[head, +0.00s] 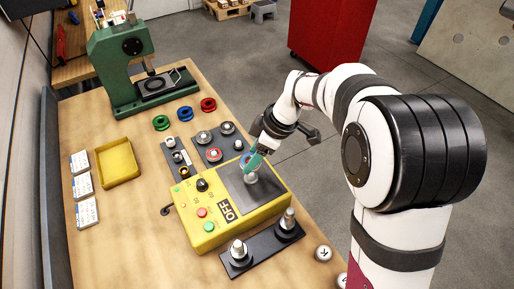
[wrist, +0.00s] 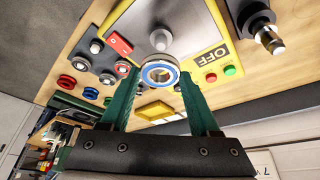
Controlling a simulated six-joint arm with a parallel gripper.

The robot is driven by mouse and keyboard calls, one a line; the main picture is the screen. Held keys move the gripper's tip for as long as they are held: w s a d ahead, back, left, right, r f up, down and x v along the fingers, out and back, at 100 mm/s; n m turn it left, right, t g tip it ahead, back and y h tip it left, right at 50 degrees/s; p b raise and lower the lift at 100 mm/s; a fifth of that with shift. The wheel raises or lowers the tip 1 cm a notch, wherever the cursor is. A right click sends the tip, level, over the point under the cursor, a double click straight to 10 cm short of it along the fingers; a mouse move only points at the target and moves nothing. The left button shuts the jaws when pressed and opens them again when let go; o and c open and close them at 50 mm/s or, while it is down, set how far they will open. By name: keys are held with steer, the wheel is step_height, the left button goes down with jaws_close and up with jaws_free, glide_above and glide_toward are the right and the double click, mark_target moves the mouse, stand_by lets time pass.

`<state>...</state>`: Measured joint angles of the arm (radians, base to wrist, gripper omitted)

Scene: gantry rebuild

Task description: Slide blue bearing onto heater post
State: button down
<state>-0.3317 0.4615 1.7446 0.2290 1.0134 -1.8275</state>
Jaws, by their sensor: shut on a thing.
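The blue bearing (wrist: 160,74), a metal ring with a blue band, is between the tips of my gripper's green fingers (wrist: 160,80) in the wrist view. My gripper (head: 254,161) is shut on it, over the heater's dark plate in the head view; there the fingers mostly hide the bearing. The heater (head: 216,231) is a yellow box with an OFF label, a dark knob and red and green buttons. Its silver heater post (head: 251,179) stands on the dark plate just below the fingers; it also shows beyond the bearing in the wrist view (wrist: 160,40). I cannot tell whether bearing and post touch.
A dark block with two upright shafts (head: 265,249) lies in front of the heater. Plates with bearings (head: 213,155) lie behind it. Green, blue and red rings (head: 186,114), a green press (head: 107,68) and a yellow tray (head: 106,180) stand farther back and left.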

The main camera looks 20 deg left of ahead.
mark_target(254, 175)
steer(key=shift+f, duration=3.05)
steer(key=shift+c, duration=0.2)
jaws_free()
steer(key=v, duration=1.5)
steer(key=shift+r, duration=0.35)
steer(key=shift+d, duration=0.1)
